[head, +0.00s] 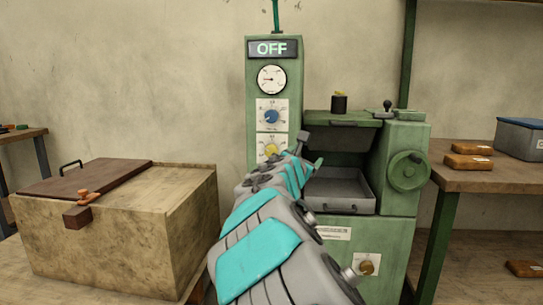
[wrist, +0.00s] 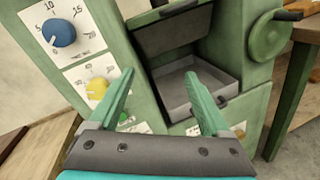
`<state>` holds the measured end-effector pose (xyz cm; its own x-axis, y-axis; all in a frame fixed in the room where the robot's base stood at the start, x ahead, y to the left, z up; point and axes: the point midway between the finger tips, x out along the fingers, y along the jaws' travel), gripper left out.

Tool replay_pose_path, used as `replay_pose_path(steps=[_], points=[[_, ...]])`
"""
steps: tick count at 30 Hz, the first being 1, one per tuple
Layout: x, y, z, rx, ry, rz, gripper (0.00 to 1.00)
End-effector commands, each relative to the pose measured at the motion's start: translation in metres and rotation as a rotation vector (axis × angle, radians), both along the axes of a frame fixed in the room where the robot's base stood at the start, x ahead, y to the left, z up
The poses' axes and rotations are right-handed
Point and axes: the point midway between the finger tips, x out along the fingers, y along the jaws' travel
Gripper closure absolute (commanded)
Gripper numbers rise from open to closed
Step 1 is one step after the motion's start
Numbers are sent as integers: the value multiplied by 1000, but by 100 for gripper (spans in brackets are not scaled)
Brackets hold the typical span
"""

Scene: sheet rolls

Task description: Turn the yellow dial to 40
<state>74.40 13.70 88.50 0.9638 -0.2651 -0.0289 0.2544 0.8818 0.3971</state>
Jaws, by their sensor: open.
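The yellow dial (head: 270,150) sits on the green machine's column, below the blue dial (head: 271,116). My arm partly covers its lower part in the head view. In the wrist view the yellow dial (wrist: 97,88) shows on a white scale plate, just left of the left finger. The numbers around it are too blurred to read surely. My gripper (wrist: 160,98) is open and empty, its two green fingers wide apart in front of the machine. The dial is not between the fingers. In the head view my gripper (head: 308,150) is near the column's right side.
The green machine (head: 385,235) has an OFF display (head: 272,48), a gauge (head: 272,79), a grey tray (head: 338,188) and a side handwheel (head: 408,171). A wooden box (head: 110,230) stands left. A table (head: 490,180) with orange-brown blocks stands right.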

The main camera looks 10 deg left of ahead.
Motion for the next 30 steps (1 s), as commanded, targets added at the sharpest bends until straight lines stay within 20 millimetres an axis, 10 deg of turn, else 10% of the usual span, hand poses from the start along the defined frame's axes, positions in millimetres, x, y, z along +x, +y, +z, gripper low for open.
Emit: replay_pose_path(steps=[3,8,30], points=[[16,71,-10,-213,18,153,19],[20,109,-17,-340,24,233,19],[88,110,-17,-344,25,240,19]])
